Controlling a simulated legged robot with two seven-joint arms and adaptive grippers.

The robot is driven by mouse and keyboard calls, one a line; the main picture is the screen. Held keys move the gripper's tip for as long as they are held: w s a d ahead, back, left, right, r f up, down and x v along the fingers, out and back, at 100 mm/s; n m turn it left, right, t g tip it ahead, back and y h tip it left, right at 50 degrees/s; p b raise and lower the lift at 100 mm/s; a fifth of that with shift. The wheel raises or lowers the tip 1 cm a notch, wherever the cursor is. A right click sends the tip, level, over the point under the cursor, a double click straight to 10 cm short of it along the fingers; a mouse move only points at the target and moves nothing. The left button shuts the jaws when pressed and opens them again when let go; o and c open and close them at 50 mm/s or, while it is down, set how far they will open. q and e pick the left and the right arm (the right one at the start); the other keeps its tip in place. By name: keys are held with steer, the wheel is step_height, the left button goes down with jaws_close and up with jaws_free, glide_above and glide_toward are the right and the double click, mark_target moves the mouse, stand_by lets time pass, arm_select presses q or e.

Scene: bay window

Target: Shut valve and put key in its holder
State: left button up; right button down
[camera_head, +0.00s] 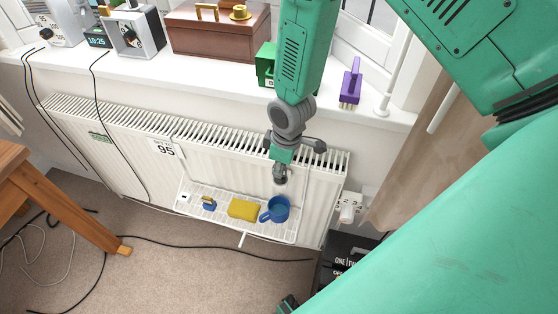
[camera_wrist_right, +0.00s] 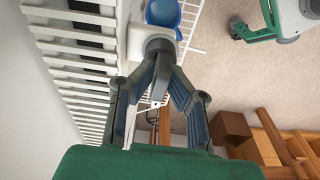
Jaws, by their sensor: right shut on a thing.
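My right gripper (camera_head: 280,172) hangs in front of the radiator (camera_head: 235,160), above the wire rack (camera_head: 215,222) and just above the blue mug (camera_head: 276,210). It also shows in the wrist view (camera_wrist_right: 158,48), with its fingers brought together. A white numbered valve knob (camera_head: 347,212) sits at the radiator's lower right end, apart from the gripper. A small blue thing with a brass part (camera_head: 209,204) rests on the rack's left side.
A yellow sponge (camera_head: 242,209) lies beside the mug. The sill holds a brown case (camera_head: 220,40), a green box (camera_head: 265,64) and a purple brush (camera_head: 350,84). A wooden stool (camera_head: 60,205) and cables stand at left. A dark box (camera_head: 344,254) is below the knob.

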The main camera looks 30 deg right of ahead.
arm_select(q)
steer(key=shift+r+p, duration=0.75)
steer(key=shift+r, duration=0.05)
arm_select(e)
steer(key=shift+r, duration=0.7)
